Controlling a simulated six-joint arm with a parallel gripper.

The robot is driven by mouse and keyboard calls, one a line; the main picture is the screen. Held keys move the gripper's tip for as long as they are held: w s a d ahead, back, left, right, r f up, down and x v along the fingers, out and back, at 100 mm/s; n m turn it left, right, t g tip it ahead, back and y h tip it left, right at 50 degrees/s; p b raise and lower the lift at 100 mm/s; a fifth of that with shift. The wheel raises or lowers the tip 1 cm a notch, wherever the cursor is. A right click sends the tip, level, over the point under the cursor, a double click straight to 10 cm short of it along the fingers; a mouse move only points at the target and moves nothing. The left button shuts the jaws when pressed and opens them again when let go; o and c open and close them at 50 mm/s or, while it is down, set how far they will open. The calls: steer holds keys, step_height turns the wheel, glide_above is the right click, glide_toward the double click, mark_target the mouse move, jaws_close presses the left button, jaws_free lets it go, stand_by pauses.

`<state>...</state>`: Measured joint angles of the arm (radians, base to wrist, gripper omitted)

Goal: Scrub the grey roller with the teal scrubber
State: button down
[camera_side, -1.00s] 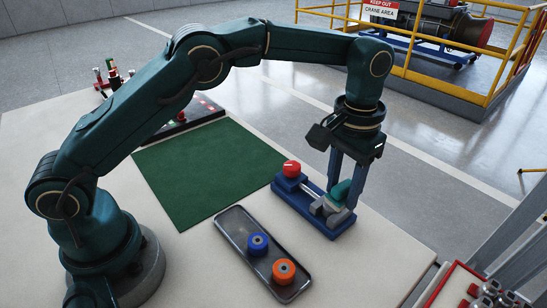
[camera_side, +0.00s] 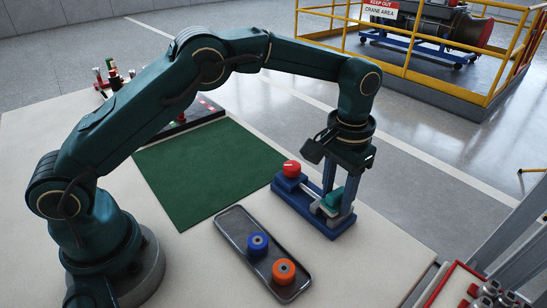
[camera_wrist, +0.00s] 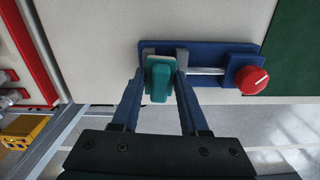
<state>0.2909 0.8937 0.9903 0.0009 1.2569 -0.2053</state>
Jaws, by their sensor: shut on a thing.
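The teal scrubber (camera_side: 331,201) is held between the fingers of my gripper (camera_side: 338,206), over the right end of the blue stand (camera_side: 334,232) in the side view. The scrubber (camera_wrist: 160,84) also shows between both fingertips in the wrist view, with a pale edge at its far end. The grey roller (camera_side: 313,206) lies along the blue stand, partly hidden by the scrubber and fingers. A grey rod (camera_wrist: 206,71) runs from the scrubber toward the red knob (camera_wrist: 252,80) in the wrist view. The scrubber looks at or just above the roller; contact cannot be told.
A green mat (camera_side: 205,170) lies clear to the left. A red-edged tray (camera_side: 440,285) stands at the right front.

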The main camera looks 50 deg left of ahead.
steer(key=shift+s+d+r, duration=0.1)
steer(key=shift+s+d, duration=0.1)
steer(key=shift+d, duration=0.45)
steer(key=shift+r, duration=3.95)
steer(key=shift+a, duration=0.15)
